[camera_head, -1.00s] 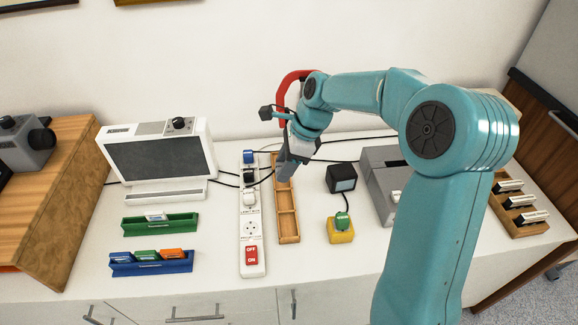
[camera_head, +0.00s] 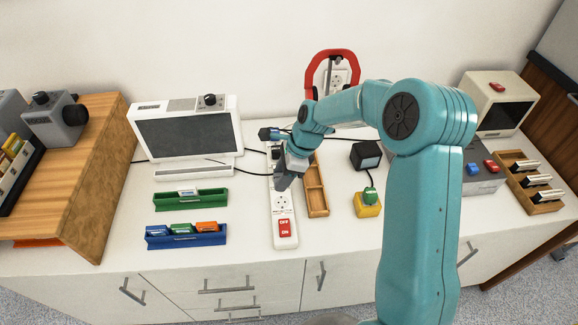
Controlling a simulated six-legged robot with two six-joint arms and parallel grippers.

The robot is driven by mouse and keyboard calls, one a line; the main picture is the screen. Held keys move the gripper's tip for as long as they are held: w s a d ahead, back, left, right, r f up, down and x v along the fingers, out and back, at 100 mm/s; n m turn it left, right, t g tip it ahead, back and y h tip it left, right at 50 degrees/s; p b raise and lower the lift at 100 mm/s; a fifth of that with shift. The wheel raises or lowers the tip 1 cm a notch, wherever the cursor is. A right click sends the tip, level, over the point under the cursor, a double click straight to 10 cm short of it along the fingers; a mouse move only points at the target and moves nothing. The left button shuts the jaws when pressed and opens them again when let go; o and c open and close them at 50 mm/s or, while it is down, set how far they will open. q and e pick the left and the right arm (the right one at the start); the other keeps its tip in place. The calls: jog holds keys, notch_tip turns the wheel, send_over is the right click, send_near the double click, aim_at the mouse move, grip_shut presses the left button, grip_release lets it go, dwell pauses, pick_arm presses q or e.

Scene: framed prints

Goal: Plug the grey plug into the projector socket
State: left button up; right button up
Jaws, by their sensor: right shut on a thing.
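The white power strip (camera_head: 284,228) lies front to back on the counter, with a bare round socket (camera_head: 282,202) above its red ON/OFF switch (camera_head: 285,227). Its labels are too small for me to read, so I cannot tell which socket is the projector's. My right gripper (camera_head: 284,182) points down over the middle of the strip, just behind the bare socket. It is shut on a small grey thing, apparently the grey plug, mostly hidden by the fingers. I cannot tell whether the plug touches the strip. The strip's rear sockets are partly hidden. My left gripper is out of view.
A wooden tray (camera_head: 317,200) lies right of the strip. A yellow box with a green plug (camera_head: 368,203) and a black cube (camera_head: 366,155) stand further right. Green (camera_head: 191,199) and blue (camera_head: 186,236) racks and a white-framed screen (camera_head: 188,135) stand left. Black cables run behind.

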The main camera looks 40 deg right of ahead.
jog(key=shift+d, duration=0.2)
jog(key=shift+f, duration=0.1)
jog(key=shift+f+b, duration=0.25)
jog(key=shift+b, duration=0.1)
notch_tip(320, 180, down, 5)
jog(key=b, duration=0.4)
jog(key=shift+p, duration=0.4)
dwell(2.0)
jog(key=shift+f+b, duration=0.4)
jog(key=shift+f, duration=0.25)
jog(key=o, duration=1.1)
